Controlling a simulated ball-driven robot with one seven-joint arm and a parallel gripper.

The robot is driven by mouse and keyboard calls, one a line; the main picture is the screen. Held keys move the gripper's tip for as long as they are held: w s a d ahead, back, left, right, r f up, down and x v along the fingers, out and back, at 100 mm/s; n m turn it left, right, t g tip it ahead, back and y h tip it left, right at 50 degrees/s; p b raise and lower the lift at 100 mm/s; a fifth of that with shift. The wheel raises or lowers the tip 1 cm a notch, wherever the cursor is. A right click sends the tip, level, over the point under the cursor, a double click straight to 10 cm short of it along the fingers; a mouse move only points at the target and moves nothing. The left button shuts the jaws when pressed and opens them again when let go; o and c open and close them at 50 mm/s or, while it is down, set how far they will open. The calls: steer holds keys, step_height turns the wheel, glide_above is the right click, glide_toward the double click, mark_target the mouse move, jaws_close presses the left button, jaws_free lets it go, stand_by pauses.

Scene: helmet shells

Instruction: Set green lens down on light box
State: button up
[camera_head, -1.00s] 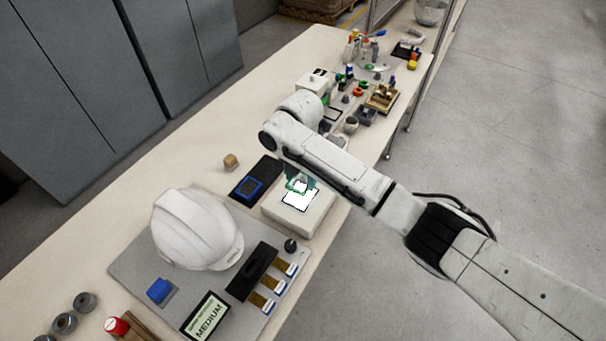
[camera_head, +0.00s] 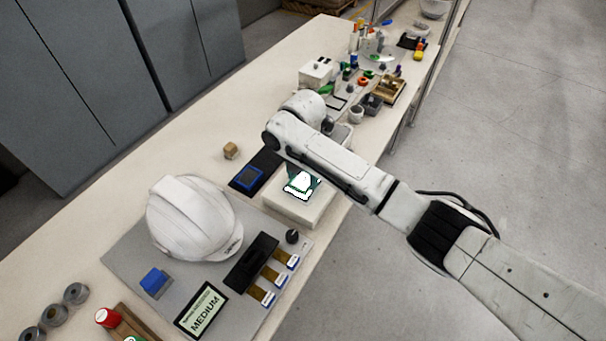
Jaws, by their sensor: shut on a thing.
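The light box (camera_head: 290,212) is a low white block on the bench, with a bright glowing panel (camera_head: 299,187) on top. The green lens (camera_head: 317,183) shows as a small green, partly see-through piece over the panel. My gripper (camera_head: 303,174) is under the arm's wrist, over the light box, and shut on the green lens. The wrist and the glare hide most of the fingers. I cannot tell whether the lens touches the panel or hangs just above it.
A black mat with a blue frame (camera_head: 248,178) lies left of the box. A white helmet shell (camera_head: 192,220), a black bar (camera_head: 251,262) and a MEDIUM sign (camera_head: 203,311) are in front. Small parts (camera_head: 375,75) crowd the far bench. Bare bench lies at the back left.

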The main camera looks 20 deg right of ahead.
steer(key=shift+f, duration=0.4)
steer(key=o, duration=1.1)
steer(key=shift+o, duration=0.2)
step_height(320, 180, up, 11)
steer(key=b, duration=0.1)
steer(key=shift+f, duration=0.15)
